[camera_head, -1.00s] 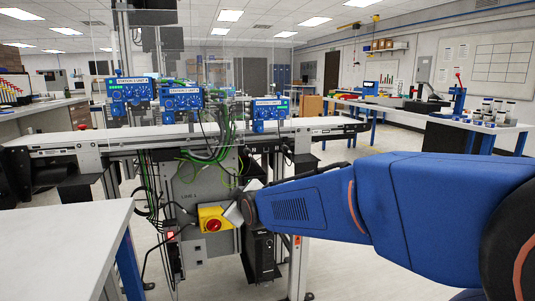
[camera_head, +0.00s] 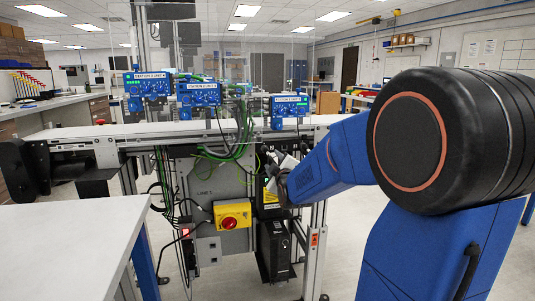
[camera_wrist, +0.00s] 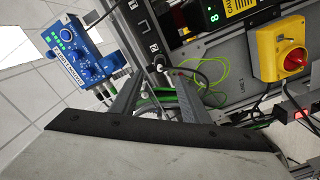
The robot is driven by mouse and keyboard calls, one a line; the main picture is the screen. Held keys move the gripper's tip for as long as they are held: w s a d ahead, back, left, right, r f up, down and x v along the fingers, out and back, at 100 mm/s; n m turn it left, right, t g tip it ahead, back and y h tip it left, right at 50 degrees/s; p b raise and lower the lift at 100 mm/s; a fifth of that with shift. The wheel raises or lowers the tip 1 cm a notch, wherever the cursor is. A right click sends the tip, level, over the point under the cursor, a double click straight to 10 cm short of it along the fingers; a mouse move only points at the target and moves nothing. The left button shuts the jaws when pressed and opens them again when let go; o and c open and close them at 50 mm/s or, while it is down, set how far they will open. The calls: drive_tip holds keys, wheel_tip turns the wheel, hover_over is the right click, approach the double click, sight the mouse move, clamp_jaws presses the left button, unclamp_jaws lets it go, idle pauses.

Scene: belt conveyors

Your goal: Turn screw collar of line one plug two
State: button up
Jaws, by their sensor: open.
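My gripper (camera_head: 277,168) is at the conveyor's side, just below the belt and right of the grey panel. In the wrist view its two grey fingers (camera_wrist: 157,82) stand apart, with no object clearly held between them. A blue station unit (camera_wrist: 75,48) lies left of the fingers in that view, with round cable plugs (camera_wrist: 117,86) on its near side, close to the left finger. Their screw collars are too small to tell apart. In the head view blue units stand along the belt at left (camera_head: 147,86), middle (camera_head: 198,93) and right (camera_head: 290,106).
A yellow box with a red knob (camera_head: 232,214) sits on the grey panel (camera_head: 205,180). Green and black cables (camera_head: 222,150) hang beneath the belt (camera_head: 170,132). A black box (camera_head: 273,250) stands below my gripper. A white table (camera_head: 70,235) fills the left foreground.

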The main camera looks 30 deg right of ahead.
sight(267, 153)
drive_tip(key=x, duration=1.1)
drive_tip(key=shift+w, duration=0.35)
clamp_jaws()
